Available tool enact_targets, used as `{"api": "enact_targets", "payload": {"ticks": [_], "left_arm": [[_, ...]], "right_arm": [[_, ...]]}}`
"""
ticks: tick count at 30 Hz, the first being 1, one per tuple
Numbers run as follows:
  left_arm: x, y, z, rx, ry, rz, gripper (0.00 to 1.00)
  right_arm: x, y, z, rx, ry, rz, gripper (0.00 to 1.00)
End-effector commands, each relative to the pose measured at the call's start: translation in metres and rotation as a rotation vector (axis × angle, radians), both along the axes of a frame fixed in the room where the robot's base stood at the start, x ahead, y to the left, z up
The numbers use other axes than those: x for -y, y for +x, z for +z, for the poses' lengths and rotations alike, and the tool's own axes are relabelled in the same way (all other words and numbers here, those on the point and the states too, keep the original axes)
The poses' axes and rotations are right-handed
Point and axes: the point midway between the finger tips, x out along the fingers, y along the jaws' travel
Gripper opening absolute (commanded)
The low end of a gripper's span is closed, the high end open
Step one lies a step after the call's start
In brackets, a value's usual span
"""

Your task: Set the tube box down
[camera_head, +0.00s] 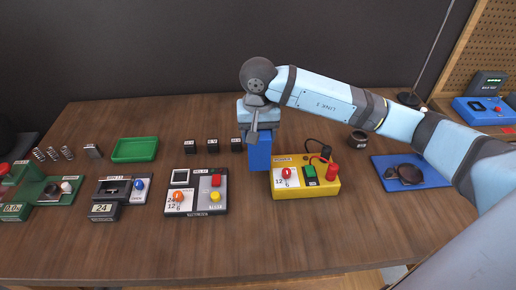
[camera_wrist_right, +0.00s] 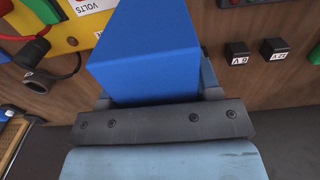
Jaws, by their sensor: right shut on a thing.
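The tube box is a plain blue block (camera_head: 260,154), held upright below my right gripper (camera_head: 258,131) near the middle of the table. In the right wrist view the blue box (camera_wrist_right: 143,48) fills the space between the fingers of the right gripper (camera_wrist_right: 155,97), which is shut on it. The box is behind and just left of the yellow power unit (camera_head: 305,178). I cannot tell whether its bottom touches the table. My left gripper is not in view.
Small black cubes (camera_head: 213,145) stand just left of the box. A grey tester (camera_head: 196,192) is front left and a green tray (camera_head: 135,150) farther left. A black cup (camera_head: 357,140) and a blue mat (camera_head: 410,171) lie right. The front of the wooden table (camera_head: 250,240) is clear.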

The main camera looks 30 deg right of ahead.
Motion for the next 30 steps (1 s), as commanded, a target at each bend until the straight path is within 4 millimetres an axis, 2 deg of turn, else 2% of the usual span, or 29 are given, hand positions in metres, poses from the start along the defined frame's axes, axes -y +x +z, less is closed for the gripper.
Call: {"api": "enact_targets", "payload": {"ticks": [3,8,15,27,28,30], "left_arm": [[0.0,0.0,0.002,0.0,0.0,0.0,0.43],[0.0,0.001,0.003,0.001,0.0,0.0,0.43],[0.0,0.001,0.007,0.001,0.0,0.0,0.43],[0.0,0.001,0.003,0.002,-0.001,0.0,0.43],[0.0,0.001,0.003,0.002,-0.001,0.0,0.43],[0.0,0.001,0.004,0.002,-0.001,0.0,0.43]], "right_arm": [[0.0,0.0,-0.013,0.0,0.001,0.0,0.22],[0.0,0.0,-0.023,0.001,0.0,0.0,0.22],[0.0,0.0,-0.056,-0.001,0.0,0.0,0.22],[0.0,0.0,-0.064,0.003,-0.001,0.0,0.22],[0.0,0.0,-0.064,0.002,-0.001,0.001,0.6],[0.0,0.0,-0.063,0.001,0.0,0.0,0.76]]}}
